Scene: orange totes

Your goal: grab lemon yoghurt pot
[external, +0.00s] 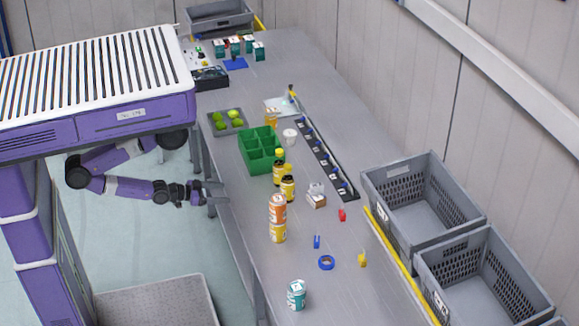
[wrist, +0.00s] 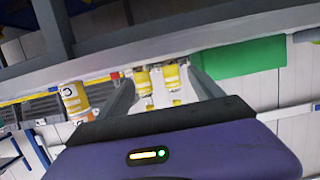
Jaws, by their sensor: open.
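A yellow and white pot (external: 278,233), which looks like the lemon one, stands upright on the grey table with an orange pot (external: 277,208) stacked on top of it. Its label is too small to read. In the wrist view, which looks upside down, the yellow pot (wrist: 70,91) shows at the left, outside the fingers. My gripper (external: 214,190) is open and empty at the table's near long edge, left of and farther up the table than the stacked pots. In the wrist view my gripper's fingers (wrist: 165,72) are spread, with two yellow bottles seen in the gap beyond them.
A teal pot (external: 296,295), blue tape (external: 326,262) and small clips lie nearer. Grey totes (external: 425,215) line the right side.

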